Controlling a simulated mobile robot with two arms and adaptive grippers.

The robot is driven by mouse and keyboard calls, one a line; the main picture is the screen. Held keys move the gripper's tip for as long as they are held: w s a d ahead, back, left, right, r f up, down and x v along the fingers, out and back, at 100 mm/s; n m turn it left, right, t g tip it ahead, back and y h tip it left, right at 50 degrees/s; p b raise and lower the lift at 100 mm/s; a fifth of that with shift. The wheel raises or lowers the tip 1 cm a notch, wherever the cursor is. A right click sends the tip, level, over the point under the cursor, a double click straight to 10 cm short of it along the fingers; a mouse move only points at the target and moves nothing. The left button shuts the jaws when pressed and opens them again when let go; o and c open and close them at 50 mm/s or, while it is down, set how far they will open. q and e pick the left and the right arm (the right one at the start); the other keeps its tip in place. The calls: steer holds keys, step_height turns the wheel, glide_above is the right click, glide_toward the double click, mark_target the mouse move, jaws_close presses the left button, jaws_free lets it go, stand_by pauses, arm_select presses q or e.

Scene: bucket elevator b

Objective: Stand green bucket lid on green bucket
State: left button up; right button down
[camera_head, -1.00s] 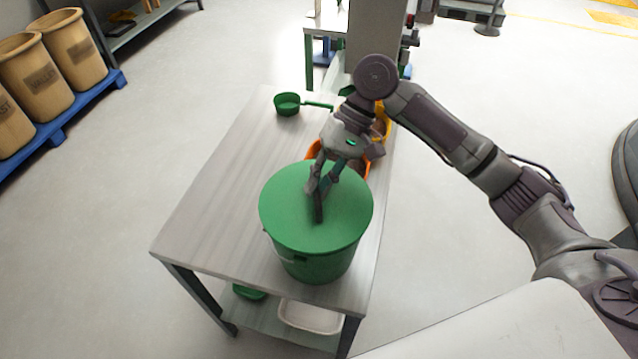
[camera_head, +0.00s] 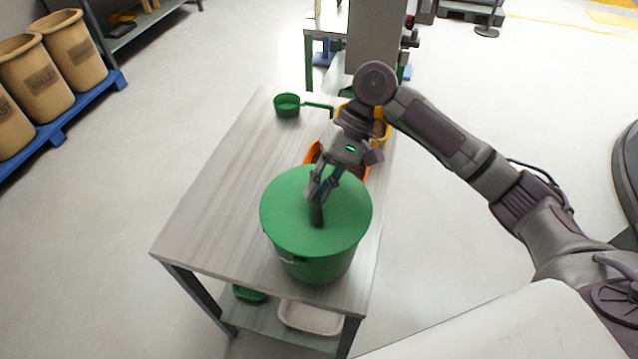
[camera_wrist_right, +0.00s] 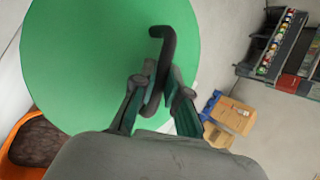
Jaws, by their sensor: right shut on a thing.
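The green bucket lid (camera_head: 292,220) is a round disc with a dark upright handle (camera_head: 317,213). It lies over the top of the green bucket (camera_head: 318,268), which stands at the near end of the table; whether it is fully seated I cannot tell. My right gripper (camera_head: 318,198) comes from above and is shut on the lid's handle. In the right wrist view the lid (camera_wrist_right: 90,60) fills the upper left, and my right gripper's fingers (camera_wrist_right: 160,95) close around the dark hooked handle. The bucket's rim is hidden under the lid. My left gripper is not in view.
An orange bucket (camera_head: 311,153) and a yellow one (camera_head: 382,128) stand behind the green bucket, partly hidden by my arm. A green scoop (camera_head: 287,105) lies at the table's far end. The table's left side (camera_head: 215,190) is clear. A white tray (camera_head: 310,318) sits on the lower shelf.

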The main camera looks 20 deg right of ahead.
steer(key=shift+f, duration=0.1)
steer(key=c, duration=1.2)
jaws_free()
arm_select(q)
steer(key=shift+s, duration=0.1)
arm_select(e)
steer(key=shift+o, duration=0.4)
steer(key=v, duration=1.2)
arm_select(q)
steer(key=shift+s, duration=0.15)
